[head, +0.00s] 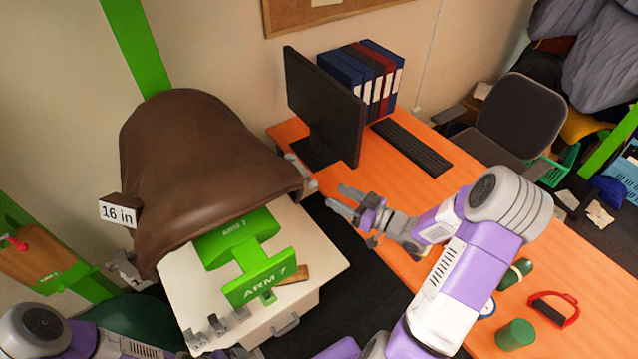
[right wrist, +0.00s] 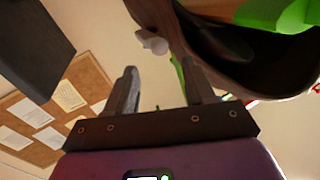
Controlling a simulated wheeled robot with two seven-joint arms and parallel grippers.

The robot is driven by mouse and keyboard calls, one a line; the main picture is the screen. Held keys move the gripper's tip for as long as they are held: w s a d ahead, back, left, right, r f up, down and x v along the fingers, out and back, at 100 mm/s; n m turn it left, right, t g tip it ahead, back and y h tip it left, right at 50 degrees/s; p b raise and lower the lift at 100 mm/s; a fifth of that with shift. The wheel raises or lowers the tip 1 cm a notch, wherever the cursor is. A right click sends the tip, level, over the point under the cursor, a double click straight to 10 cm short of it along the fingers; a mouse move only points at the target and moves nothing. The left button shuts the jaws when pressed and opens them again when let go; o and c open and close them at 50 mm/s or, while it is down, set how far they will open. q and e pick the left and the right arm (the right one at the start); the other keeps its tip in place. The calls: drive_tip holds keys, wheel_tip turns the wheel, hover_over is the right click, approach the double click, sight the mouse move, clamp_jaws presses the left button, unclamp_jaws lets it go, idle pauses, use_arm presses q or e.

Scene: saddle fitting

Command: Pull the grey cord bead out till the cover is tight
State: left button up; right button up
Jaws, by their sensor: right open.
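The brown cover (head: 200,165) is draped over the back of a pale stand, with its front edge bowed up around a dark opening. A grey cord bead (head: 310,186) sticks out at the right end of the cover's edge. In the right wrist view the bead (right wrist: 152,42) is ahead of the fingers, beside the brown cover (right wrist: 160,15). My right gripper (head: 341,200) is open and empty, just right of the bead and apart from it. Any cord is too small to tell.
A green ARM 7 piece (head: 245,255) stands on the pale stand top (head: 180,280). A 16 in tag (head: 117,213) is at the cover's left. Dark floor separates stand and desk.

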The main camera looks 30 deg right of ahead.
sight(317, 186)
drive_tip(key=x, duration=0.7)
drive_tip(key=shift+c, duration=0.5)
clamp_jaws()
drive_tip(key=shift+a, duration=0.1)
